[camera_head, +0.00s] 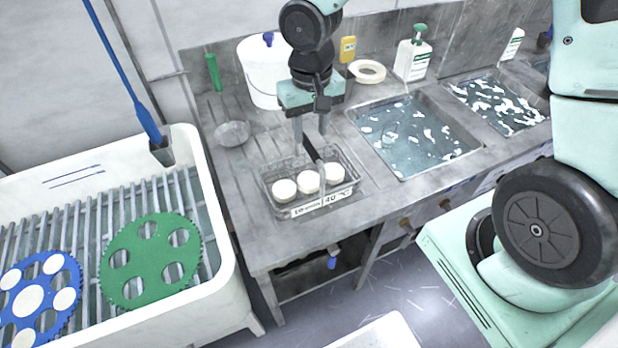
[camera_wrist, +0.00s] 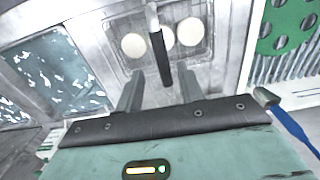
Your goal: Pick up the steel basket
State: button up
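The steel basket (camera_head: 310,208) is a wire basket on the grey counter, left of the sinks. It holds 3 white round pieces and has a label on its front wall. It also shows at the top of the wrist view (camera_wrist: 190,53). A bar-like handle with a dark grip (camera_wrist: 163,62) rises above it. My gripper (camera_head: 311,146) is above the basket, fingers pointing down. In the wrist view its two fingers (camera_wrist: 161,76) are apart, with the dark grip showing between them and clear gaps on both sides. Whether the grip is at fingertip depth is hard to tell.
Two sinks (camera_head: 415,140) with foamy water lie to the right. At left, a white tub (camera_head: 215,215) holds a green disc (camera_head: 150,262) and a blue disc (camera_head: 40,295).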

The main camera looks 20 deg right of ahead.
aim_at(309, 144)
jog(key=shift+a+f+p, duration=0.2)
jog(key=shift+f+p, duration=0.2)
jog(key=shift+f, duration=2.4)
grip_shut()
jog(key=shift+r, duration=0.1)
